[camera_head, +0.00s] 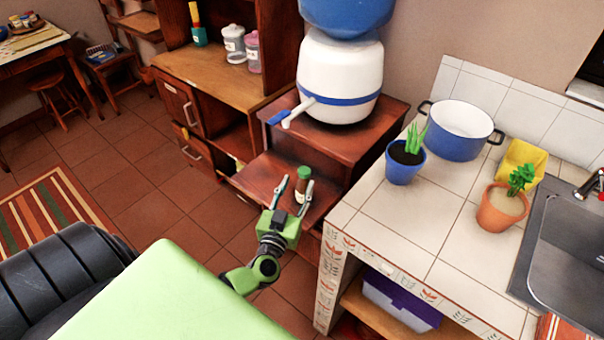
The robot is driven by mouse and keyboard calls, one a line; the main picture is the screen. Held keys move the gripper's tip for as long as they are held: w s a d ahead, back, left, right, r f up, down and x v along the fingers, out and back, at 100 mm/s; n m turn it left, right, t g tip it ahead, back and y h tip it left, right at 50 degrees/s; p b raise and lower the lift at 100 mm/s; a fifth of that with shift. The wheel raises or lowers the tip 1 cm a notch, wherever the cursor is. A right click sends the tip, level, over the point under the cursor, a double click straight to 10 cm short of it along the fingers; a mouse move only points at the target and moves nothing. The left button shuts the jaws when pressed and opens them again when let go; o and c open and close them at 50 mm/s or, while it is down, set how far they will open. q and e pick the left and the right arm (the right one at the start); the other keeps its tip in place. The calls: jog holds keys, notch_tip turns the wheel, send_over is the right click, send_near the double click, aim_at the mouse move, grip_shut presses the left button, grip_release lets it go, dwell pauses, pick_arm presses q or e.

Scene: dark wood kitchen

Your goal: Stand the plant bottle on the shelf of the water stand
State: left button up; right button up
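The white and blue water dispenser (340,78) sits on the upper level of the stand. My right gripper is not in view.
The tiled counter (400,228) borders the stand on the right, holding a blue-potted plant (405,160), a blue pot (459,132) and a terracotta-potted plant (502,206). A wooden cabinet (225,85) stands to the left. The shelf's left part is clear.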

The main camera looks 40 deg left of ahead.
pick_arm(q)
jog(key=v, duration=0.5)
jog(key=shift+w, duration=0.1)
jog(key=s+d+f+m+g+h, duration=0.2)
jog(key=s+d+f, duration=0.15)
jog(key=f, duration=0.65)
jog(key=s+d+f+m+g+h, duration=0.1)
jog(key=s+d+f+g+h, duration=0.3)
jog(key=f, duration=0.7)
jog(key=s+d+f+m+g, duration=0.15)
jog(key=s+f, duration=0.35)
jog(key=f, duration=0.5)
jog(key=s+f+g, duration=0.3)
jog(key=s+f, duration=0.2)
jog(key=s, duration=0.4)
jog(key=s+d+f+m+g, duration=0.1)
jog(key=s+f+g, duration=0.1)
jog(key=s+f, duration=0.3)
jog(key=s+f+g, duration=0.3)
jog(key=s+f, duration=0.2)
jog(key=s, duration=0.9)
jog(key=shift+d+f+g, duration=0.2)
jog(key=shift+f+g, duration=0.1)
jog(key=shift+g, duration=0.05)
jog(key=shift+w+m, duration=0.1)
jog(key=shift+m, duration=0.15)
